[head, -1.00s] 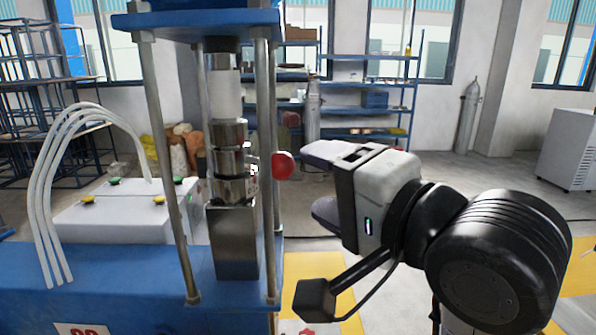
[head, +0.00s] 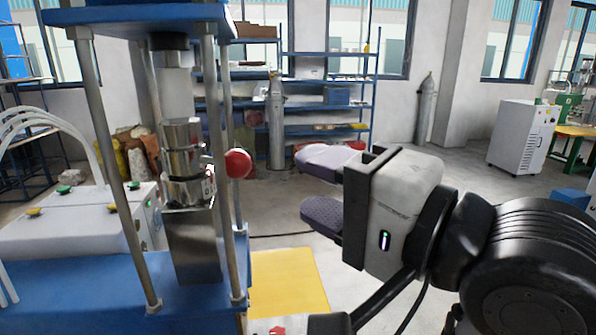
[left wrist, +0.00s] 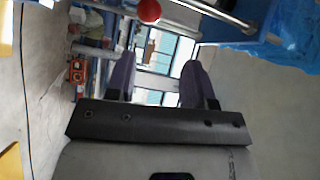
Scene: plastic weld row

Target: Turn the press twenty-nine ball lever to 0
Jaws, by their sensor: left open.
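The press (head: 183,165) is a blue-framed machine with steel posts and a stacked metal column, at the left of the head view. Its lever ends in a red ball (head: 238,163), which sticks out at the right side of the column, near the front post. The red ball also shows at the top of the left wrist view (left wrist: 149,11). My left gripper (head: 317,184) is open and empty, to the right of the ball and apart from it, its fingers pointing left towards the press. My right gripper is not in view. A dial or number at the lever is too small to read.
A white box (head: 80,222) with coloured buttons and white hoses stands left of the press. Blue shelves (head: 300,85) and gas cylinders (head: 425,110) stand at the back wall. Open floor with a yellow patch (head: 285,290) lies right of the press.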

